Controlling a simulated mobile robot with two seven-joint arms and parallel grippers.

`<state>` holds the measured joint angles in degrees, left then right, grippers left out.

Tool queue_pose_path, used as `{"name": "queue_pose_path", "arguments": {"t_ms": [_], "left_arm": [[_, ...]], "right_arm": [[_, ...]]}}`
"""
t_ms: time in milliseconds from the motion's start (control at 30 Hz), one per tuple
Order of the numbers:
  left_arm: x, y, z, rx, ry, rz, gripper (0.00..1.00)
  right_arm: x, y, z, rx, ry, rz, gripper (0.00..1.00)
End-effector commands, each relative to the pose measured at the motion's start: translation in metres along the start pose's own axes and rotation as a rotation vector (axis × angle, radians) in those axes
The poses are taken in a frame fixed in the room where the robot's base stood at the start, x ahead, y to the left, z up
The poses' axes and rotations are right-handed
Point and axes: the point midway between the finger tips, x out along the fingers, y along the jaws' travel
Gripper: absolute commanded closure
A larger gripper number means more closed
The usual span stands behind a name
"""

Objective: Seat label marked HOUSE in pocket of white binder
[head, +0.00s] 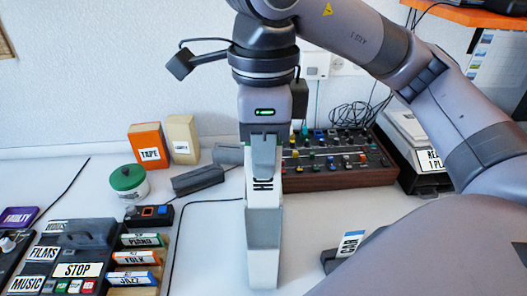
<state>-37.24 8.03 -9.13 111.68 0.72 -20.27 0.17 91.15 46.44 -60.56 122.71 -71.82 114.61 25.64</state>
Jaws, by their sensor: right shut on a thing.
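The white binder (263,266) stands upright near the middle of the table in the head view, its narrow spine facing me. A grey band, which looks like its pocket (263,228), crosses the spine. My right gripper (264,174) points down from above and is shut on the white label (258,188). The label is upright against the spine, just above the grey band, with its lettering turned sideways. A finger covers most of the word; only its first letters show. I cannot tell whether the label's lower end is inside the pocket. My left gripper is not in view.
A mixer with coloured knobs (325,157) stands behind right. Left are a TAPE box (149,146), a cream box (183,139), a green-lidded jar (129,183) and a rack with PIANO, FOLK and JAZZ cards (138,257). A small card stand (350,243) is right.

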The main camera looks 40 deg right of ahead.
Motion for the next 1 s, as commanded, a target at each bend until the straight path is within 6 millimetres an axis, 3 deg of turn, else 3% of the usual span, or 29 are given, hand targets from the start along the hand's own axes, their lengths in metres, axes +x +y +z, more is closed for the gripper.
{"name": "queue_pose_path", "arguments": {"t_ms": [333,400,433,767,1000], "left_arm": [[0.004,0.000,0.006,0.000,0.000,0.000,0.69],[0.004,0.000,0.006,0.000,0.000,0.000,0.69],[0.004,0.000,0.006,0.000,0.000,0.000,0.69],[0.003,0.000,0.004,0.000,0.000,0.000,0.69],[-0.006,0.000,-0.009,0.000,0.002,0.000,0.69]], "right_arm": [[0.006,0.000,0.000,0.000,0.000,0.001,1.00],[0.006,0.000,0.000,0.000,0.000,0.001,0.71],[0.006,0.000,0.000,0.000,0.000,0.001,0.68],[0.004,0.000,0.000,0.000,0.000,0.000,0.68],[-0.015,-0.001,0.000,0.001,-0.002,-0.003,0.68]]}}
